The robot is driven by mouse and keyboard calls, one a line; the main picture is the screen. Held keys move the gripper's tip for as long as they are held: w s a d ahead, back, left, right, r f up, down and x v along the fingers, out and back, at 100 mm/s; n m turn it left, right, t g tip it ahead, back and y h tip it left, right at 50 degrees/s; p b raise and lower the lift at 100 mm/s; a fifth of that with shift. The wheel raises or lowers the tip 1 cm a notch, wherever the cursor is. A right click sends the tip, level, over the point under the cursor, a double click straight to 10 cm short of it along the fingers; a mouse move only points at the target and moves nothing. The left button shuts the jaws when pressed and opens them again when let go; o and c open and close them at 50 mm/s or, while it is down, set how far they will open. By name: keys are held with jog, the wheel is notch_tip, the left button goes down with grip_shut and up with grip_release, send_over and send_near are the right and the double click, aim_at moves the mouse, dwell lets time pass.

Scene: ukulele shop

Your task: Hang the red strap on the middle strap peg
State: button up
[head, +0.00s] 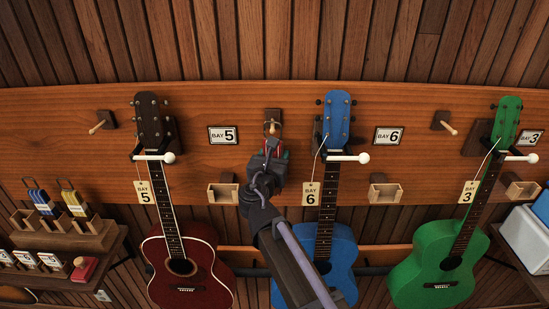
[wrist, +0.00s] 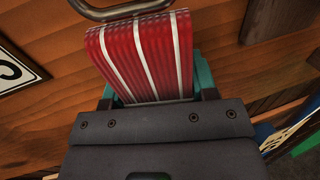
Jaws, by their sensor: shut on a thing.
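The red strap (wrist: 145,58), folded with white stripes, sits between the teal fingers of my gripper (wrist: 155,92) in the wrist view. A metal loop (wrist: 118,12) shows at its far end, partly cut off by the picture's edge. In the head view my gripper (head: 272,158) is in front of the board between the BAY 5 and BAY 6 signs, shut on the red strap (head: 269,146). The middle strap peg (head: 272,126) shows just above the strap. I cannot tell whether the loop touches the peg; the peg is not identifiable in the wrist view.
Bare side pegs (head: 98,127) (head: 447,125) are left and right. A dark red guitar (head: 185,262) hangs left, a blue guitar (head: 342,262) close right of my arm, a green guitar (head: 435,265) farther right. Small wooden boxes (head: 222,194) (head: 384,194) stick out below.

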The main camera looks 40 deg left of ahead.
dwell(0.3)
jog(key=o, duration=1.1)
jog(key=shift+c, duration=0.2)
jog(key=v, duration=1.1)
